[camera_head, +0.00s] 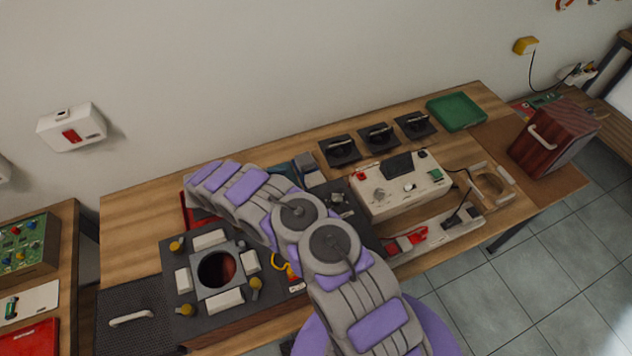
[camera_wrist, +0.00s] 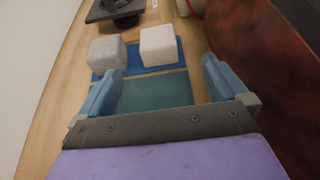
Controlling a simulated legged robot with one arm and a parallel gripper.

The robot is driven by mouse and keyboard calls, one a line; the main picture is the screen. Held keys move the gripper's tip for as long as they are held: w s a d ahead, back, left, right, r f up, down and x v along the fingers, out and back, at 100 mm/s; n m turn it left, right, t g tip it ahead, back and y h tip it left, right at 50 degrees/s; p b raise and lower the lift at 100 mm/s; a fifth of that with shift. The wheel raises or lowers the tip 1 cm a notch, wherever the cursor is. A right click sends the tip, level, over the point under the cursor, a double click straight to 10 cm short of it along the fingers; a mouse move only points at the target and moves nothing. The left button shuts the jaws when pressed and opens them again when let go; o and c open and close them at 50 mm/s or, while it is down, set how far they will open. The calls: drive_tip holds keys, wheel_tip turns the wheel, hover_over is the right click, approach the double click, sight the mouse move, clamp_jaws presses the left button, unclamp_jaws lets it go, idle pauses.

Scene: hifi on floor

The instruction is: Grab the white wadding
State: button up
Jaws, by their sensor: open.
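In the wrist view, two soft-looking blocks sit side by side on a blue base. The right one is the whiter, likely the white wadding (camera_wrist: 158,45); the left one is a greyer block (camera_wrist: 107,53). My gripper (camera_wrist: 161,66) is open, with its blue fingers spread wide and nothing between them. Both blocks are just beyond the fingertips; the white one is nearly centred between the fingers, the grey one in front of the left finger. I see no contact. In the head view, my arm hides the gripper, and I cannot clearly identify the wadding.
A dark red surface (camera_wrist: 268,75) stands close to my right finger. A black fixture (camera_wrist: 115,10) lies beyond the blocks. On the wooden workbench (camera_head: 130,218) are a white control box (camera_head: 400,185), black holders (camera_head: 378,136) and a green tray (camera_head: 456,111). A wall rises behind.

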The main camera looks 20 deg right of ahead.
sight(309, 181)
drive_tip(key=b+x, duration=0.1)
drive_tip(key=x, duration=0.9)
drive_tip(key=shift+d, duration=0.15)
drive_tip(key=shift+w+d+f, duration=0.1)
drive_tip(key=shift+f, duration=0.05)
drive_tip(key=x, duration=0.3)
drive_tip(key=b+x, duration=0.1)
drive_tip(key=shift+w+d, duration=0.15)
drive_tip(key=shift+d, duration=0.2)
drive_tip(key=shift+c, duration=0.9)
drive_tip(key=shift+v, duration=0.8)
drive_tip(key=c, duration=0.6)
drive_tip(key=shift+d+f, duration=0.1)
drive_tip(key=shift+d, duration=0.25)
drive_tip(key=shift+c, duration=1.3)
drive_tip(key=shift+d, duration=0.3)
